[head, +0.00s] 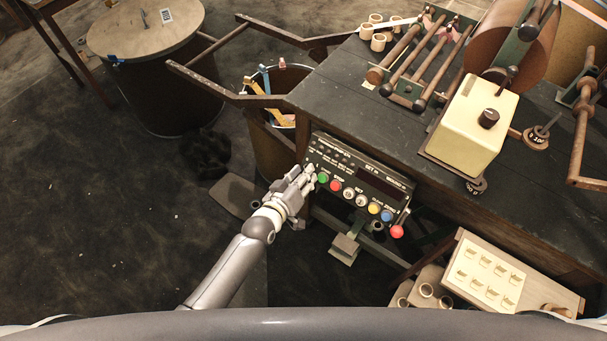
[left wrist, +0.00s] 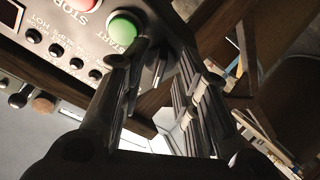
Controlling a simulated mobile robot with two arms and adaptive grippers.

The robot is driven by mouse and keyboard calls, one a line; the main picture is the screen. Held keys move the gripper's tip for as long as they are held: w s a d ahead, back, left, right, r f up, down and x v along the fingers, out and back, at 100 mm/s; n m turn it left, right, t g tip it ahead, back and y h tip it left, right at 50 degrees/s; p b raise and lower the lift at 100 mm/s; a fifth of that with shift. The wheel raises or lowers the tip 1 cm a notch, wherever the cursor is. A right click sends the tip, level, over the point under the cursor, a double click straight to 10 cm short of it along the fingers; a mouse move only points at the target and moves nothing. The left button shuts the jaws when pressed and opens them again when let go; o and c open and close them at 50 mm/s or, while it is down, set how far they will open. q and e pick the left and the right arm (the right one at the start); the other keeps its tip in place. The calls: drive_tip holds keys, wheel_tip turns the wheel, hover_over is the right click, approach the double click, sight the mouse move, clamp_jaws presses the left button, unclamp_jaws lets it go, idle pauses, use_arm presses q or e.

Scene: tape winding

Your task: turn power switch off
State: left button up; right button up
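The control panel (head: 358,182) is a dark green box with a row of coloured buttons on the front of the workbench. My left gripper (head: 304,177) is at the panel's left end, close to the green START button (head: 323,178). In the left wrist view, the green START button (left wrist: 124,28) is at the top. A small dark lever-like part (left wrist: 160,62), apparently the power switch, lies beside it. My left gripper (left wrist: 165,88) is open, its fingers apart with this part between them; I cannot tell whether they touch it. My right gripper is not in view.
The workbench (head: 345,95) carries a roller rig and a cream box (head: 467,125). A bin (head: 280,80) with coloured items stands left of the panel. A round-topped drum (head: 145,30) stands farther back. The dark floor at left is mostly clear.

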use_arm(q)
drive_tip(key=v, duration=0.7)
drive_tip(key=shift+s+a, duration=0.15)
idle(0.4)
drive_tip(key=s+a+f+m+g+y, duration=0.1)
drive_tip(key=s+a+f+g, duration=0.1)
drive_tip(key=s+a+f, duration=0.45)
drive_tip(key=s+a+f+g+y, duration=0.1)
drive_tip(key=s+f+g+y, duration=0.15)
drive_tip(key=f, duration=0.75)
drive_tip(key=s+a+f+m+g+y, duration=0.1)
drive_tip(key=s+a+f, duration=0.4)
drive_tip(key=f, duration=0.4)
drive_tip(key=s+a+f+g, duration=0.2)
drive_tip(key=s+f, duration=0.1)
drive_tip(key=s, duration=0.5)
drive_tip(key=s+a+f+g+y, duration=0.1)
drive_tip(key=s+a+f+g, duration=0.1)
drive_tip(key=s, duration=0.6)
drive_tip(key=s+a+f+m+g+y, duration=0.1)
drive_tip(key=s+a+f+g, duration=0.1)
drive_tip(key=s+a+f, duration=0.2)
drive_tip(key=s+f, duration=0.2)
drive_tip(key=s, duration=0.2)
drive_tip(key=shift+s, duration=0.25)
drive_tip(key=shift+d, duration=0.1)
